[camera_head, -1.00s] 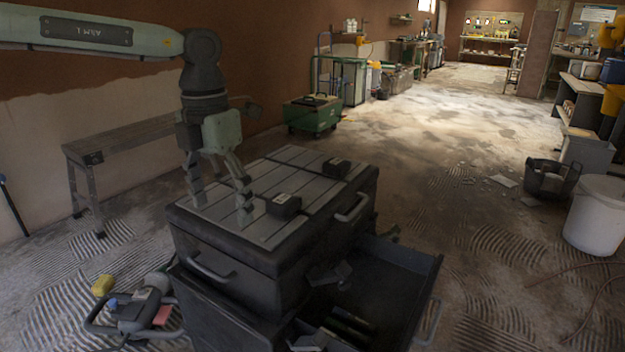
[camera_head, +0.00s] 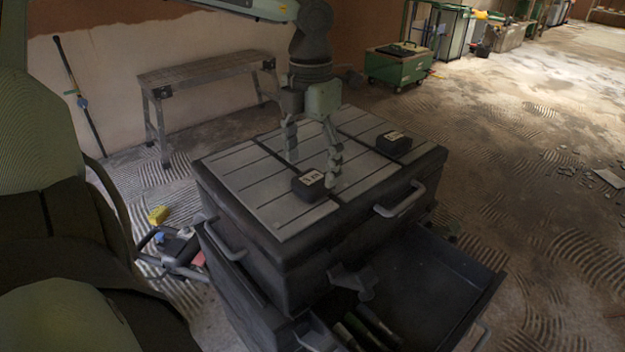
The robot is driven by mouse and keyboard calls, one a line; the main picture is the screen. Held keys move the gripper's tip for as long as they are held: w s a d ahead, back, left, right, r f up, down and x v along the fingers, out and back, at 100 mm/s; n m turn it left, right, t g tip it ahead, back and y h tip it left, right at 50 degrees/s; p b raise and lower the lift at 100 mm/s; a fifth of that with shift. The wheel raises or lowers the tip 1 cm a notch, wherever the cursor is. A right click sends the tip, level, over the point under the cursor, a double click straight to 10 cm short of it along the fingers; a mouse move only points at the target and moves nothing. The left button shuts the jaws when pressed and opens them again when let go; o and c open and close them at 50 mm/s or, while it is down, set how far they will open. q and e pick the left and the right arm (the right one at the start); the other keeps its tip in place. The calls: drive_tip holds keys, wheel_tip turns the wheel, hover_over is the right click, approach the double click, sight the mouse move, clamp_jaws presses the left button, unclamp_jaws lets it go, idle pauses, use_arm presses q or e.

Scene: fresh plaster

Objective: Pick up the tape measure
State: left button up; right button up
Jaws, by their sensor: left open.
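A small black block with a white label that seems to read "3 m", apparently a tape measure (camera_head: 309,188), lies on the grey slatted lid of a dark tool chest (camera_head: 262,208). A second, similar black block with a pale label (camera_head: 393,145) lies farther back and right on the lid; its label is too small to read. My left gripper (camera_head: 312,164) points down over the lid, open and empty. Its fingers are behind the nearer block, one tip close to that block's right side. I cannot tell whether they touch. My right gripper is not in view.
An open drawer (camera_head: 462,290) with tools inside juts out at the chest's front right. A handle (camera_head: 400,200) sticks out above it. A step bench (camera_head: 205,76) stands by the wall. A yellow block (camera_head: 157,215) and a power tool lie on the floor at left.

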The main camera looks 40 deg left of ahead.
use_arm(q)
wheel_tip(320, 180, down, 2)
drive_tip(key=shift+f, duration=0.2)
drive_tip(key=c, duration=1.4)
